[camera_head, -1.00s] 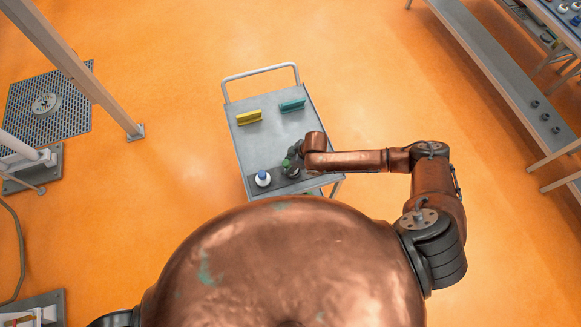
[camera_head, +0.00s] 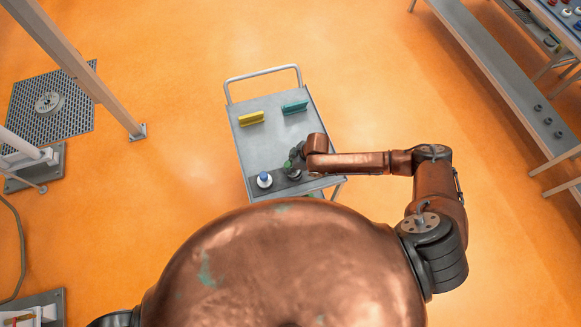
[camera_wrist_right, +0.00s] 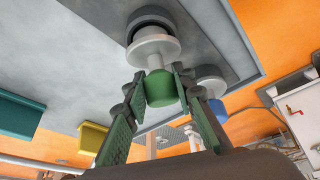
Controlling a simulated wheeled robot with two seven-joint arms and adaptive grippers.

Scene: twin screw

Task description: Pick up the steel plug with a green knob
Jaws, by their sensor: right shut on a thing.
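The steel plug (camera_wrist_right: 152,52) with a green knob (camera_wrist_right: 161,89) shows in the right wrist view, a pale disc with a dark ring behind it and the knob towards me. My right gripper (camera_wrist_right: 162,98) has its green-padded fingers on either side of the knob and is shut on it. In the head view the green knob (camera_head: 289,165) is small and partly hidden by my right gripper (camera_head: 296,160) at the cart's near right. I cannot tell whether the plug touches the cart top. My left gripper is not in view.
A plug with a blue knob (camera_head: 264,180) stands just left on the grey cart (camera_head: 262,148); its knob also shows in the wrist view (camera_wrist_right: 221,114). A yellow block (camera_head: 251,118) and a teal block (camera_head: 294,107) lie farther back. The cart's middle is clear.

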